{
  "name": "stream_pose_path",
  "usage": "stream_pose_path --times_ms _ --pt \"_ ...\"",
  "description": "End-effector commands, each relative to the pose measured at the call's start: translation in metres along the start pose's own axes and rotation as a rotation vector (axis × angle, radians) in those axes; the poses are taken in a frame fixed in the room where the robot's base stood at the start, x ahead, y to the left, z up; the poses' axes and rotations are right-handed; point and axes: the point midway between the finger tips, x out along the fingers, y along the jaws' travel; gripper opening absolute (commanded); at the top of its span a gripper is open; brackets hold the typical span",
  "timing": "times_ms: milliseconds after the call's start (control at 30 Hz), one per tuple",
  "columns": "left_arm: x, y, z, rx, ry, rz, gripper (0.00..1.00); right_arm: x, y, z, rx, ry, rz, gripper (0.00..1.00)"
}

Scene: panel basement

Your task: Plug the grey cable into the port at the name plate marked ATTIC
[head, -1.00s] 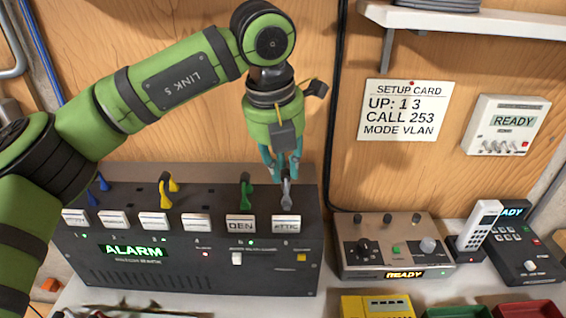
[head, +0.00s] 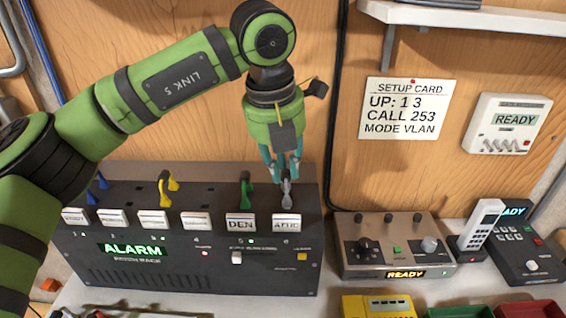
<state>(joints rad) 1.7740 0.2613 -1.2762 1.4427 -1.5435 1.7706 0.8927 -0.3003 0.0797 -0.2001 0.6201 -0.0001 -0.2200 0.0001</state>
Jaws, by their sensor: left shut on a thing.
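My left gripper (head: 284,174) points down over the right end of a dark patch box (head: 130,255). It is shut on the grey cable (head: 287,193), whose end stands right behind the name plate marked ATTIC (head: 287,223). The gripper's fingers hide the cable's upper part, and I cannot tell how deep the plug sits in the port. A green cable (head: 245,190) stands behind the DEN plate (head: 240,223), just left of the grey one. My right gripper is not in view.
Yellow (head: 166,188) and blue (head: 98,186) cables stand further left on the box, whose display reads ALARM (head: 131,249). To the right are a grey console (head: 385,252), a handset (head: 480,228) and a keypad unit (head: 527,250). A setup card (head: 402,107) hangs on the wooden wall.

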Motion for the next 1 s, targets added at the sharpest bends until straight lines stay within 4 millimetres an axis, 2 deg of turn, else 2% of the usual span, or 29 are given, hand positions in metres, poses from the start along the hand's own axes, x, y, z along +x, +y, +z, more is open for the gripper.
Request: stream_pose_path --times_ms 1000 --pt "0.0038 0.0000 -0.0007 0.000 0.000 -0.001 0.00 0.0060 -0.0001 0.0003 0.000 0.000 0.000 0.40"
